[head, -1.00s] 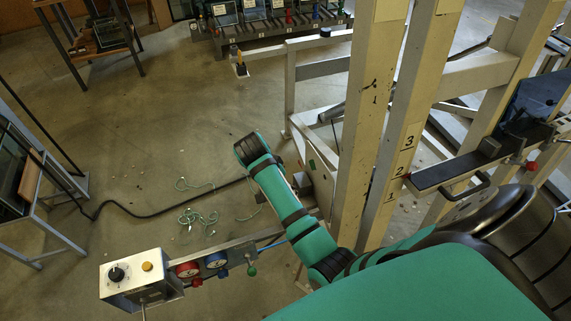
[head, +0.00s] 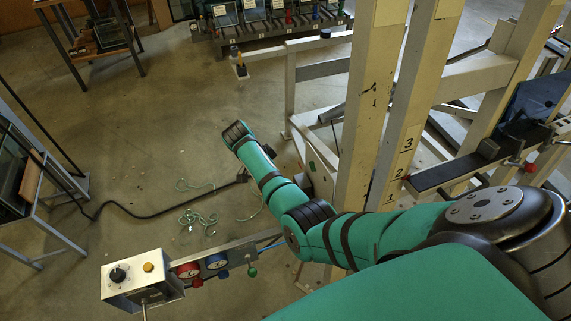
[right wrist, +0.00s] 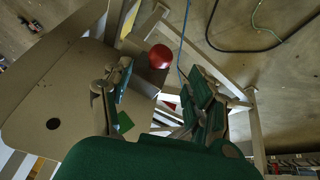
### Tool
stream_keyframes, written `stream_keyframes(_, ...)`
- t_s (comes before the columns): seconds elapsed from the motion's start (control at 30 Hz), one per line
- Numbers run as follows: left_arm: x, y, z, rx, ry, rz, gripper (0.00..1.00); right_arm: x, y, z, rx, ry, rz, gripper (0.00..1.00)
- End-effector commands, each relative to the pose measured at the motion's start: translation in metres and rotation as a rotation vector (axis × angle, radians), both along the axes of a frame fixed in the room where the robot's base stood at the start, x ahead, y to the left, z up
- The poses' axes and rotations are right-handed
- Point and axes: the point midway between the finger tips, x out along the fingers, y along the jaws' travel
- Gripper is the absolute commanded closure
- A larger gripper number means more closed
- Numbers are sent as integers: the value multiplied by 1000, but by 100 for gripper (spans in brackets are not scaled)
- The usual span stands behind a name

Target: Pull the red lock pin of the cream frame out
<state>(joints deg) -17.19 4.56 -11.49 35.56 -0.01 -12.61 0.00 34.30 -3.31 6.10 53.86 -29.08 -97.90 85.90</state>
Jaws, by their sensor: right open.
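The red lock pin shows in the right wrist view as a round red knob (right wrist: 159,57) beside a cream plate (right wrist: 75,95) of the frame. The knob appears between and beyond the fingertips, nearer the left finger; I see no contact. In the head view the cream frame (head: 364,120) stands upright, right of centre. My left gripper is not in view.
A control box (head: 143,275) with a black dial stands at the lower left, beside red and blue gauges. A black cable (head: 150,214) and green cord (head: 200,217) lie on the floor.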

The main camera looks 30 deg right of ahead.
Motion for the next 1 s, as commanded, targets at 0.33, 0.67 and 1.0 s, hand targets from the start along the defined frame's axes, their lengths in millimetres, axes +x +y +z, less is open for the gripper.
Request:
stream_keyframes(0.33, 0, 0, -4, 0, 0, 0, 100, -11, -21, -53, 1, 1, -1, 42)
stream_keyframes(0.67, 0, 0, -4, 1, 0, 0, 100, -13, -25, -60, 1, -1, -1, 42)
stream_keyframes(1.0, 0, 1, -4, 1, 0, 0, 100, -13, -25, -60, 1, 0, 0, 74)
